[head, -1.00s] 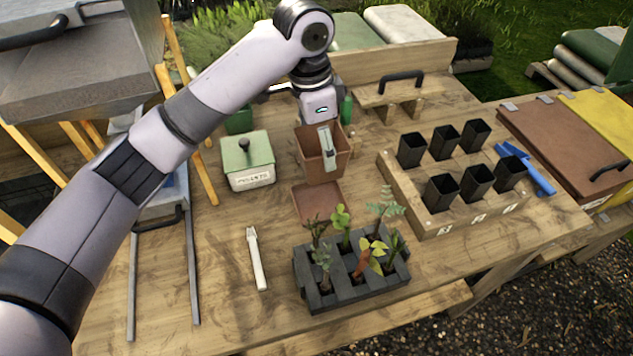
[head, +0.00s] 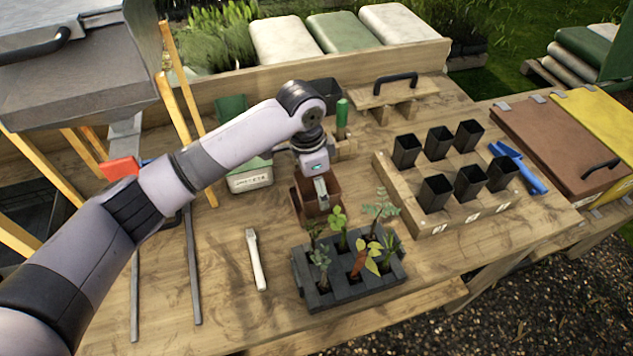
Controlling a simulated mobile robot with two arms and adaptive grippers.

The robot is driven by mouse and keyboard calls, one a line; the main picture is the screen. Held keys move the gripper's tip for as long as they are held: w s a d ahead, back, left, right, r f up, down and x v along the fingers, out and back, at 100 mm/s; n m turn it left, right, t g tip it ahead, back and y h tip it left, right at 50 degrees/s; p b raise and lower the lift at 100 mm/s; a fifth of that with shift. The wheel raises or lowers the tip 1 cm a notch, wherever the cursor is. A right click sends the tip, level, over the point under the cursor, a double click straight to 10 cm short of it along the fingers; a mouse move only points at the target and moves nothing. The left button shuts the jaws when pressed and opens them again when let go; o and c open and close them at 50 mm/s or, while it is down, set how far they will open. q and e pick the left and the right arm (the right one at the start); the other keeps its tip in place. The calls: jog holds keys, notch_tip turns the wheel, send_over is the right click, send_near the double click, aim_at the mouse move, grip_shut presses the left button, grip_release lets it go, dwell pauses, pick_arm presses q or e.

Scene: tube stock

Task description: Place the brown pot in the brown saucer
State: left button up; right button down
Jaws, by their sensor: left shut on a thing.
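The brown pot (head: 302,203) is a square, tapered pot, upright on the table's middle, just behind the black seedling tray. My left gripper (head: 321,192) comes from above and is shut on the pot's near wall, one finger showing on its outside. The brown saucer is hidden by the pot, which stands over the saucer's place. I cannot tell whether the pot's base touches the saucer or is still a little above it. My right gripper is not in view.
A black tray with seedlings (head: 347,287) stands close in front of the pot. A wooden rack (head: 405,205) with several black pots is to the right. A white-handled tool (head: 256,260) lies left. A lidded box (head: 250,180) is partly behind my arm.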

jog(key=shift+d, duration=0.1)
pick_arm(q)
jog(key=o, duration=0.7)
jog(key=shift+f, duration=0.1)
jog(key=shift+c, duration=0.2)
jog(key=o, duration=0.5)
jog(key=shift+c, duration=0.2)
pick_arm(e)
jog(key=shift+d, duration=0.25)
pick_arm(q)
notch_tip(320, 180, up, 12)
jog(key=a+b, duration=0.1)
jog(key=b, duration=0.1)
jog(key=shift+s+a, duration=0.15)
jog(key=shift+s, duration=0.1)
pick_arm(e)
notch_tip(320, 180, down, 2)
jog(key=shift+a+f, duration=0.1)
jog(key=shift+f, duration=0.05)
